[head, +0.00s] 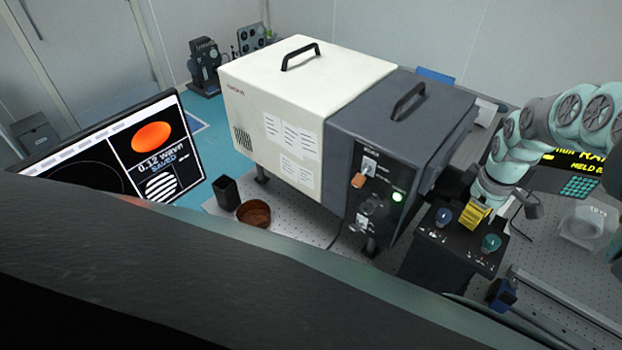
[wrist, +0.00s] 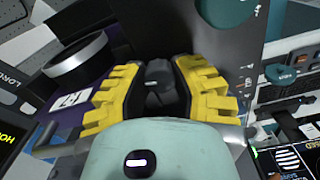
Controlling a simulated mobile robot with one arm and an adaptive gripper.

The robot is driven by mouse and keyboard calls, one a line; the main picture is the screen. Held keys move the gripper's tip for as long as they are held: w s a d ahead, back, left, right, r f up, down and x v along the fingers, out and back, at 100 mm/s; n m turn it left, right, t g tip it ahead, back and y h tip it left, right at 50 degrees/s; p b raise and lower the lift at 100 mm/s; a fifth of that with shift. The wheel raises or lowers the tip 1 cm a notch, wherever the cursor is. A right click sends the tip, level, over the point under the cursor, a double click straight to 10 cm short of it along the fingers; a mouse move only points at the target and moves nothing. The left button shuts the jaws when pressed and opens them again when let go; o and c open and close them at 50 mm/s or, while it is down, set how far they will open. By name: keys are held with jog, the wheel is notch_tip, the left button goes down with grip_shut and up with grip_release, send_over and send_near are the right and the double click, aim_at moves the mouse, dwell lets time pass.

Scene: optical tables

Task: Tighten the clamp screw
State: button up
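My gripper (head: 478,214) shows in the head view at the right, its yellow fingers low over a black box (head: 440,248). In the wrist view my gripper (wrist: 160,95) has its two yellow-padded fingers apart, one on each side of a small dark knob (wrist: 158,74). This knob may be the clamp screw; I cannot tell for sure. A narrow gap seems to show beside it, and contact is not clear.
A large white and dark grey instrument (head: 305,95) stands left of my arm, its front panel carrying switches and a green light. A monitor (head: 115,150) is at the left.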

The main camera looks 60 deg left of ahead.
jog(key=shift+o, duration=1.4)
